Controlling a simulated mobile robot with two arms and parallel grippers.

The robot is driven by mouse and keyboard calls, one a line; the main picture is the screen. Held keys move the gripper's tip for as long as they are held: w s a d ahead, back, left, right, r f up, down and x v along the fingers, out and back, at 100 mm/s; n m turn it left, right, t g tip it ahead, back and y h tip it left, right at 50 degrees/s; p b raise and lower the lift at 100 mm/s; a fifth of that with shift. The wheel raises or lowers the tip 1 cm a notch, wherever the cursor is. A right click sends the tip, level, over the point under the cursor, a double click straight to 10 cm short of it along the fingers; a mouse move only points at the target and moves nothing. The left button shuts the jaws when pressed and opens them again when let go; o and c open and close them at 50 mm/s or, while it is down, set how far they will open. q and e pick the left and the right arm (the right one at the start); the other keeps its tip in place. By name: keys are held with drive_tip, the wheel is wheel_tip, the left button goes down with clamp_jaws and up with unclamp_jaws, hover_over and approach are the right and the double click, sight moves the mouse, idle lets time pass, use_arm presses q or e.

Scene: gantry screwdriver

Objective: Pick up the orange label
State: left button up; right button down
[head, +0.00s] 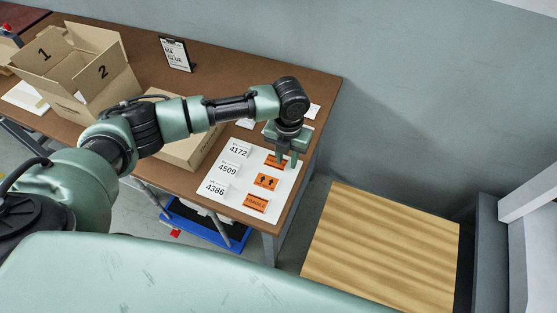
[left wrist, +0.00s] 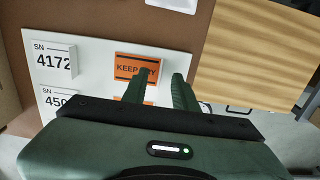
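A white sheet (head: 241,163) on the brown table holds three orange labels in a column. The top one, the "KEEP DRY" label (head: 273,161), is partly hidden by my left gripper; it also shows in the left wrist view (left wrist: 137,67). The middle orange label (head: 266,181) carries two black arrows, and the bottom orange label (head: 256,203) has black text. My left gripper (head: 287,162) points down at the top label. In the left wrist view its fingers (left wrist: 161,82) are apart with nothing visible between them; one finger overlaps the label's lower edge. My right gripper is out of view.
White number cards, including 4172 (head: 237,149), sit left of the labels. An open cardboard box (head: 85,70) and a flat box (head: 190,148) stand farther left. A clipboard (head: 176,54) stands at the back. A wooden surface (head: 385,245) lies right of the table.

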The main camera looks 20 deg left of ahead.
use_arm(q)
drive_tip(key=shift+f, duration=0.4)
clamp_jaws()
drive_tip(key=shift+r, duration=0.1)
